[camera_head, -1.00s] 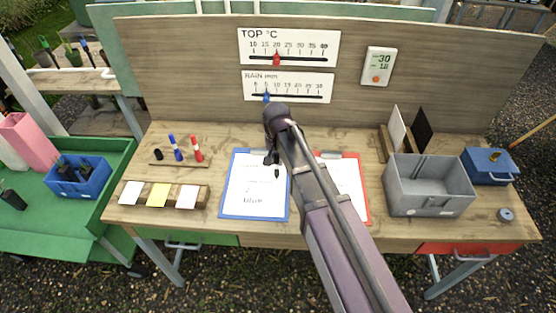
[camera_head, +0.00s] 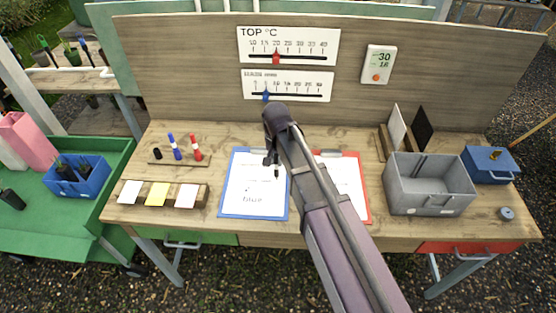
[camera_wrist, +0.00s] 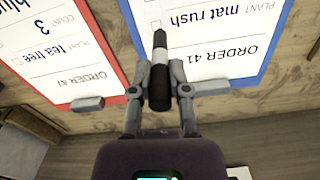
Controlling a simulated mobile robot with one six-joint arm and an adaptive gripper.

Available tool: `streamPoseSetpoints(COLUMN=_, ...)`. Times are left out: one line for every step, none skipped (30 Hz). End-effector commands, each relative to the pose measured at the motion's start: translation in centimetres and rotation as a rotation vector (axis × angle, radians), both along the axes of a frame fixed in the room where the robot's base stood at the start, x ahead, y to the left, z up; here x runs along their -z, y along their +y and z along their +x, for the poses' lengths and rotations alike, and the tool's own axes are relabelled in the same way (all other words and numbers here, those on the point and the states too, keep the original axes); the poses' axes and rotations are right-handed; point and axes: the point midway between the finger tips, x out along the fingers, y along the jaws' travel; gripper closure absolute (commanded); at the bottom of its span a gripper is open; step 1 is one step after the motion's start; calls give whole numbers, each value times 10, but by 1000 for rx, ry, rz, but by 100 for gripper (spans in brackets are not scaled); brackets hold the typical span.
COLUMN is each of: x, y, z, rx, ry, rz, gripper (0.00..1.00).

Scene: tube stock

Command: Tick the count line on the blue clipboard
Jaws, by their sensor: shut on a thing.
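The blue clipboard (camera_head: 223,205) lies flat on the table with a white sheet on it. It also shows in the wrist view (camera_wrist: 280,50), where the sheet reads "ORDER 41" and "PLANT mat rush" upside down. My gripper (camera_wrist: 160,88) is shut on a black marker (camera_wrist: 159,60) with a white band. The marker's dark tip points away from the jaws, over the sheet near its edge; I cannot tell whether it touches. In the head view my gripper (camera_head: 271,152) is above the blue clipboard's upper right, and my arm hides part of the red clipboard.
The red clipboard (camera_head: 369,205) lies beside the blue one. A rack (camera_head: 160,163) holds a black cap, a blue marker and a red marker. A grey bin (camera_head: 428,198) and a blue box (camera_head: 490,170) stand at right. A board rises behind.

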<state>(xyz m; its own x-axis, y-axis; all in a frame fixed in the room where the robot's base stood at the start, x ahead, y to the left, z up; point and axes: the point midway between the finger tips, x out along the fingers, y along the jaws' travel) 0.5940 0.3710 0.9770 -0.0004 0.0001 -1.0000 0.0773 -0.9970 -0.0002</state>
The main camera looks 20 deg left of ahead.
Motion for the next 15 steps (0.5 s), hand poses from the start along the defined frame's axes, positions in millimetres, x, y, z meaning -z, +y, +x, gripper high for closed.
streamPoseSetpoints(x=2, y=0, z=0, rx=0, ry=0, rz=0, gripper=100)
streamPoseSetpoints(x=3, y=0, z=-1, rx=0, ry=0, rz=0, gripper=100)
streamPoseSetpoints(x=4, y=0, z=-1, rx=0, ry=0, rz=0, gripper=100)
streamPoseSetpoints(x=4, y=0, z=-1, rx=0, ry=0, rz=0, gripper=100)
streamPoseSetpoints(x=5, y=0, z=-1, rx=0, ry=0, rz=0, gripper=100)
streamPoseSetpoints(x=5, y=0, z=-1, rx=0, ry=0, rz=0, gripper=100)
streamPoseSetpoints(x=5, y=0, z=-1, rx=0, ry=0, rz=0, gripper=100)
streamPoseSetpoints(x=6, y=0, z=-1, rx=0, ry=0, rz=0, gripper=100)
streamPoseSetpoints(x=6, y=0, z=-2, rx=0, ry=0, rz=0, gripper=100)
streamPoseSetpoints(x=6, y=0, z=-2, rx=0, ry=0, rz=0, gripper=100)
streamPoseSetpoints(x=6, y=0, z=-2, rx=0, ry=0, rz=0, gripper=100)
streamPoseSetpoints(x=6, y=0, z=-2, rx=0, ry=0, rz=0, gripper=100)
streamPoseSetpoints(x=6, y=0, z=-2, rx=0, ry=0, rz=0, gripper=100)
streamPoseSetpoints(x=6, y=0, z=-2, rx=-1, ry=0, rz=0, gripper=100)
streamPoseSetpoints(x=6, y=0, z=-2, rx=-1, ry=0, rz=0, gripper=100)
